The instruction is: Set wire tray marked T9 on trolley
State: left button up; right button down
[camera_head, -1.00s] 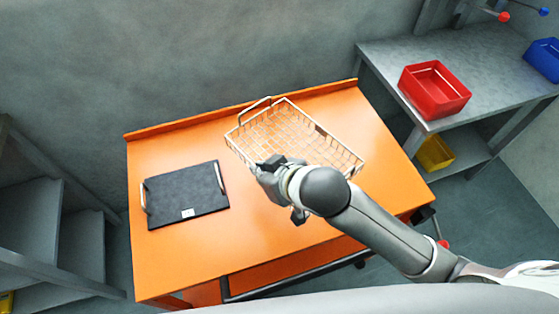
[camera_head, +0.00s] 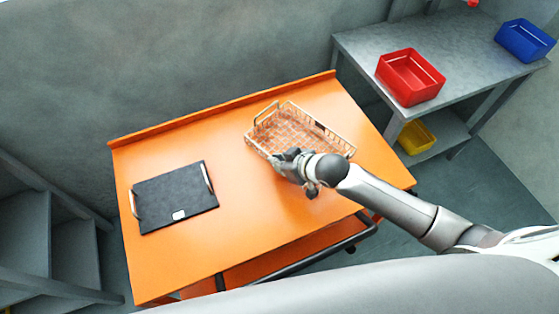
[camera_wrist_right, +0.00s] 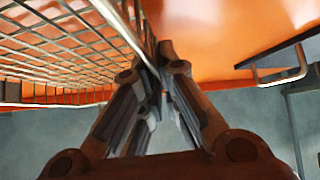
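The wire tray (camera_head: 335,142) is a pale open mesh basket with a raised handle at its far left end. It is over the back right of the orange trolley (camera_head: 250,215), at or just above its top; I cannot tell whether it touches. A small dark patch shows on its far side; no T9 mark is readable. My right gripper (camera_head: 292,168) is at the tray's near side, its fingers closed on the rim. In the right wrist view the tray's mesh (camera_wrist_right: 60,50) runs up to the closed fingers (camera_wrist_right: 163,75). My left gripper is out of view.
A black board with two handles (camera_head: 175,197) lies on the trolley's left. A grey bench (camera_head: 465,55) at right holds a red bin (camera_head: 410,78) and a blue bin (camera_head: 525,40); a yellow bin (camera_head: 415,138) is below. The trolley's front middle is clear.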

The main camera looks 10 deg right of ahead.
jog(key=shift+f, duration=0.1)
jog(key=c, duration=2.1)
grip_release()
jog(key=shift+f, duration=0.2)
jog(key=o, duration=0.5)
jog(key=shift+c, duration=0.2)
jog(key=shift+r, duration=0.2)
jog(key=v, duration=1.2)
jog(key=shift+b, duration=0.45)
